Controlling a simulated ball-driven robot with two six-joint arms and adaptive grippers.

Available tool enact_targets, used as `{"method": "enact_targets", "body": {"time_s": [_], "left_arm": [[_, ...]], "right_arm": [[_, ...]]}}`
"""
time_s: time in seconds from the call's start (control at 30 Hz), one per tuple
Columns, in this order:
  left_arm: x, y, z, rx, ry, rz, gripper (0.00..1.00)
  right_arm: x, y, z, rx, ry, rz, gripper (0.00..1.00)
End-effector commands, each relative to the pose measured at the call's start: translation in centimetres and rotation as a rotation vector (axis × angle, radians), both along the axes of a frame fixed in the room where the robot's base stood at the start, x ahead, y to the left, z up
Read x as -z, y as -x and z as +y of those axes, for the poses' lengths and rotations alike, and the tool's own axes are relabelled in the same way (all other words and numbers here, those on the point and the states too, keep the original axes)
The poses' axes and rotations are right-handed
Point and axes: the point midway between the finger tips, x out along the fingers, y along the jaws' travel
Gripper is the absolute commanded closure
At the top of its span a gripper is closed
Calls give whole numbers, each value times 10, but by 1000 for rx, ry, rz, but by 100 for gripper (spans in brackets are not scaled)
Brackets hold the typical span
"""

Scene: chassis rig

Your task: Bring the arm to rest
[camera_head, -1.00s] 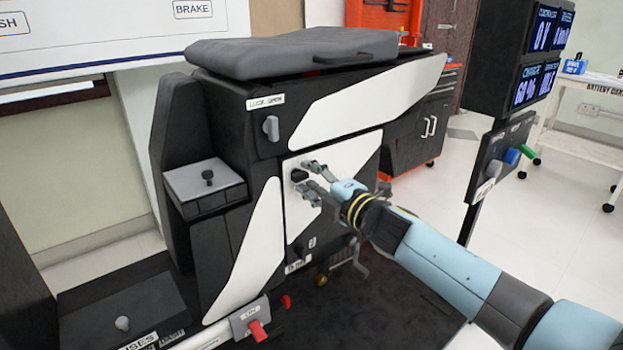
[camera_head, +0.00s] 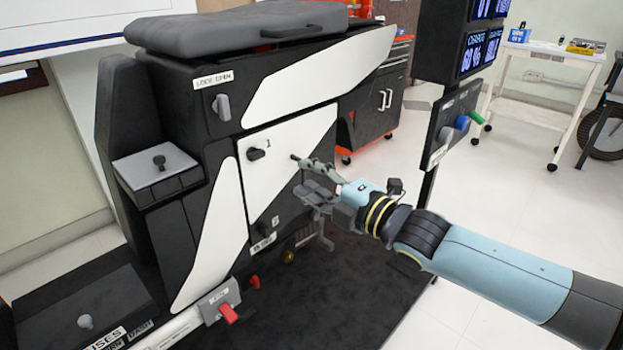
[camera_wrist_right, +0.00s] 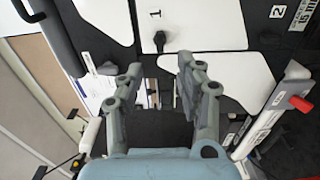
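My right arm reaches in from the right in the head view. Its gripper (camera_head: 301,174) is open and empty, its fingers pointing left toward the white panel marked 1 (camera_head: 290,140). The small black knob (camera_head: 257,154) on that panel is clear of the fingers, to their left. In the right wrist view the two fingers (camera_wrist_right: 160,66) stand apart with nothing between them, and the knob (camera_wrist_right: 160,41) shows beyond their tips. My left gripper is in neither view.
The black and white chassis rig (camera_head: 182,240) fills the left, with a grey lever (camera_head: 222,107) and a red-handled switch (camera_head: 228,312). A display stand (camera_head: 446,128) stands behind the arm at right. Pale floor (camera_head: 500,220) lies open beyond it.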

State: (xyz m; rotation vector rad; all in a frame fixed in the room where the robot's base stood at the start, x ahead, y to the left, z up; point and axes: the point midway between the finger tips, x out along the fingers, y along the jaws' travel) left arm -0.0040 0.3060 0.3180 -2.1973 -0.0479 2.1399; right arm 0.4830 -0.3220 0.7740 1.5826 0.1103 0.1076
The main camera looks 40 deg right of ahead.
Motion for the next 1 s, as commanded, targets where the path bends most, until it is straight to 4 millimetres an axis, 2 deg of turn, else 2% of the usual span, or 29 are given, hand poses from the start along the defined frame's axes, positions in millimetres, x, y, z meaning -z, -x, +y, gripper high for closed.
{"method": "enact_targets", "body": {"time_s": [0.53, 0.6, 0.67, 0.77, 0.87, 1.0], "left_arm": [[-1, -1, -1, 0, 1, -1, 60], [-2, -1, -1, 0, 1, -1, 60], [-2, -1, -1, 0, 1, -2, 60], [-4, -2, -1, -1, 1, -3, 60], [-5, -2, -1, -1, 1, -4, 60], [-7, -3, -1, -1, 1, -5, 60]], "right_arm": [[0, 1, 1, 1, -5, 3, 63], [8, 4, 3, 10, -19, 17, 63], [25, 8, 1, 24, -29, 50, 63], [71, 22, -5, 65, -62, 146, 63], [131, 46, -11, 124, -137, 284, 63], [213, 93, -17, 226, -270, 485, 63]]}}
